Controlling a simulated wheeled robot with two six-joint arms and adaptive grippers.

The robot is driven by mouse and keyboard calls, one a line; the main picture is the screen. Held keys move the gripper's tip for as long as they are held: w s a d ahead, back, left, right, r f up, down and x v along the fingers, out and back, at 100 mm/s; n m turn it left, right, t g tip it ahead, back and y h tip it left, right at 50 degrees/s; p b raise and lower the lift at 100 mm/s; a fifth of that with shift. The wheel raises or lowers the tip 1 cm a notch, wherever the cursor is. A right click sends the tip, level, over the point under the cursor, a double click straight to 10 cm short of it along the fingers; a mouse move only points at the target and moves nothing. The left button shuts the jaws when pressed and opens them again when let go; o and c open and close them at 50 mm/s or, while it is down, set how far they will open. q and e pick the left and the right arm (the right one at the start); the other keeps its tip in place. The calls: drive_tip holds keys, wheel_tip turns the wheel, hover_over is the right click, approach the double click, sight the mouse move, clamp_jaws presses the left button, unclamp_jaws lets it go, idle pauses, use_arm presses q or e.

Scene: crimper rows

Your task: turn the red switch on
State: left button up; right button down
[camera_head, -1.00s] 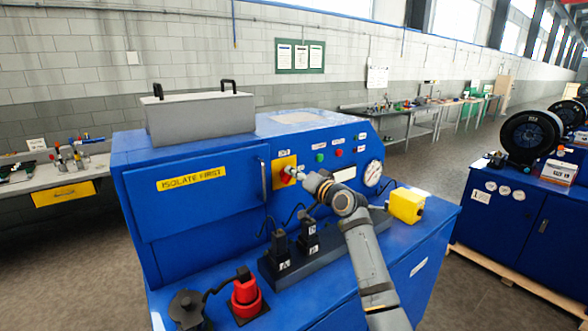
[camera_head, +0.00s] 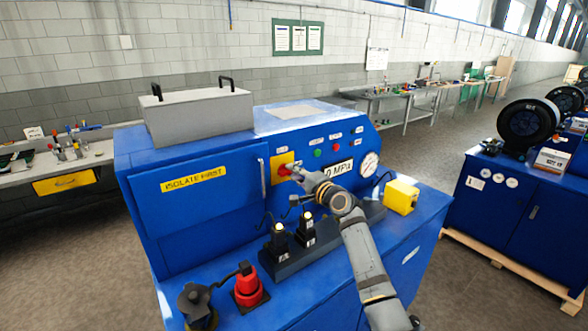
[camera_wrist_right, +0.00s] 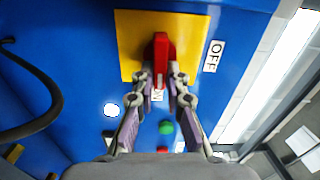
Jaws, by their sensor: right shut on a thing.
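The red switch (camera_head: 284,170) sits on a yellow plate (camera_head: 276,180) on the blue machine's front panel. In the right wrist view the red handle (camera_wrist_right: 161,48) stands out from the yellow plate (camera_wrist_right: 130,40). It points down the picture, toward a partly hidden label (camera_wrist_right: 157,95) between my fingers. The OFF label (camera_wrist_right: 213,56) is to the right of the plate, away from the handle's tip. My right gripper (camera_head: 296,172) is at the switch, its fingers (camera_wrist_right: 160,78) shut on either side of the handle.
A lit display (camera_head: 338,170) reads 0 MPa beside a round gauge (camera_head: 369,164). Two black units (camera_head: 279,243) with glowing tops, a red connector (camera_head: 247,288) and a yellow box (camera_head: 401,195) stand on the ledge below. A grey box (camera_head: 195,118) sits on top.

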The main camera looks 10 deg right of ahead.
drive_tip(key=shift+f+m, duration=0.1)
drive_tip(key=shift+m, duration=0.3)
drive_tip(key=c, duration=1.4)
unclamp_jaws()
drive_tip(key=shift+o, duration=0.2)
drive_tip(key=v, duration=1.2)
